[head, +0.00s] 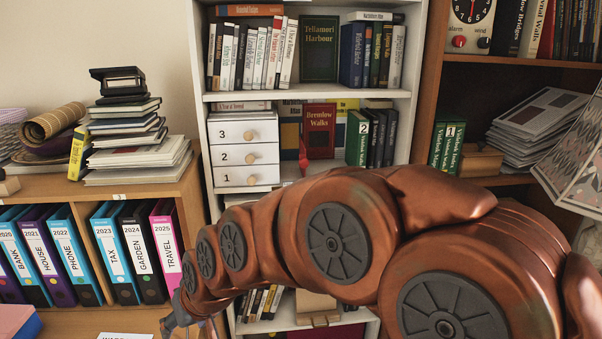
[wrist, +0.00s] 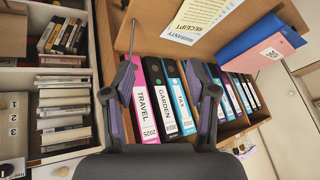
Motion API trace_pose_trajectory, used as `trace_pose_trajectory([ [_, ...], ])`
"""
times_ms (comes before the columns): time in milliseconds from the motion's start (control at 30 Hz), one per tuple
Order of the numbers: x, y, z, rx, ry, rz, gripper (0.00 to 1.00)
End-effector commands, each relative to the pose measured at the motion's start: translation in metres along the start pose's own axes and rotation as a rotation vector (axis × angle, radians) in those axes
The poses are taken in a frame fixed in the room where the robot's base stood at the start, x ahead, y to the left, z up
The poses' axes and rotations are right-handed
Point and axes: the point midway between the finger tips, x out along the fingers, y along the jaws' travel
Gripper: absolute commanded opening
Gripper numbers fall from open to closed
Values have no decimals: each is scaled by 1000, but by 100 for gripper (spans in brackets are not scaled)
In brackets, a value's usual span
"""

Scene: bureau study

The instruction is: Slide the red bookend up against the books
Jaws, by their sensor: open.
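A small red upright piece (head: 303,157), possibly the red bookend, shows in the head view on the white bookcase's middle shelf. It is partly hidden, and I cannot be sure what it is. A red book, Bremlow Walks (head: 320,132), stands face-out beside it. Books, including a green one marked 2 (head: 357,138), stand to the right on that shelf. My gripper (head: 178,318) is low at the left, far from that shelf, in front of the binder cabinet. In the wrist view my gripper (wrist: 163,76) is open, its fingers apart before the pink, black and blue binders.
A white drawer unit (head: 243,150) stands left of the red piece. Binders (head: 110,240) fill the low cabinet, with stacked books (head: 135,140) on its top. My arm covers the lower bookcase. A warranty paper (wrist: 197,18) lies on wood in the wrist view.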

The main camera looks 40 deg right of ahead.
Motion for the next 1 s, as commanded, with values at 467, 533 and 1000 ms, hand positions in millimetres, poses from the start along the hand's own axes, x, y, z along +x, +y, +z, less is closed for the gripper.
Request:
trace_pose_trajectory([
  [467, 12, 83, -196, 316, 753, -45, 57],
  [533, 4, 108, -215, 371, 861, -29, 57],
  [1000, -77, 307, -243, 698, 1522, 242, 57],
])
